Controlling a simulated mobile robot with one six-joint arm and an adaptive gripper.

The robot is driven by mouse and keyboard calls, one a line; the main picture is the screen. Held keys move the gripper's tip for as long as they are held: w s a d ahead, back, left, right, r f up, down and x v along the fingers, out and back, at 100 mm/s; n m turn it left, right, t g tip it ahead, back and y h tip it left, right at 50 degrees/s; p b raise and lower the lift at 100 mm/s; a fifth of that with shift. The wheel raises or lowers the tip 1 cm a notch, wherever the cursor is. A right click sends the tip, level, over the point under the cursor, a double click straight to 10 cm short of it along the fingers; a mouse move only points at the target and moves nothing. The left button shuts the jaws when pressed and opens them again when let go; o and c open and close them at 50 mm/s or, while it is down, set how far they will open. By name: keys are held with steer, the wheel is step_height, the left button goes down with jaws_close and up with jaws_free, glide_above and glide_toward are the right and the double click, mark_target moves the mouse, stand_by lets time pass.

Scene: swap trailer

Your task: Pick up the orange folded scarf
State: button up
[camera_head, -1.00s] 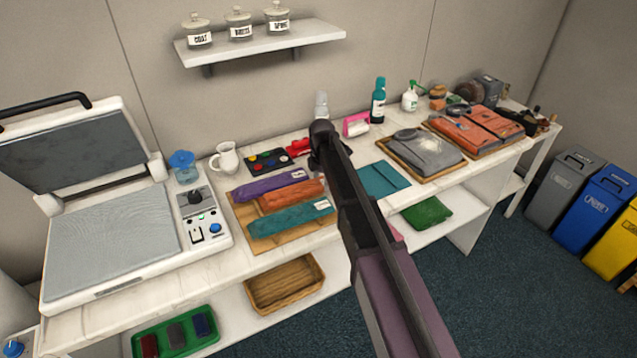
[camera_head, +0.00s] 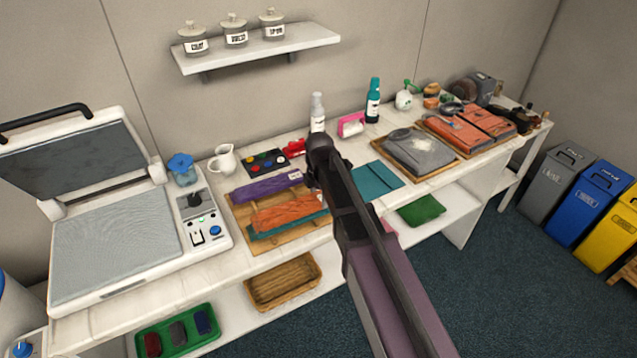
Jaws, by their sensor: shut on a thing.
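The orange folded scarf (camera_head: 286,214) shows left of my arm, above the wooden board (camera_head: 240,222), and looks raised and rumpled. It covers much of the teal folded scarf (camera_head: 290,231) in the picture. A purple folded scarf (camera_head: 267,187) with a white label lies behind it on the board. My gripper (camera_head: 314,184) is at the right end of the orange scarf and is shut on it. My own arm hides most of the fingers and the grip point.
A heat press (camera_head: 115,245) with its lid up stands at left. A teal envelope (camera_head: 376,179) and a tray with grey cloth (camera_head: 420,150) lie at right.

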steer(key=shift+s+d+r, duration=0.15)
steer(key=shift+s, duration=1.15)
steer(key=shift+s+d+r, duration=0.1)
steer(key=shift+s, duration=1.15)
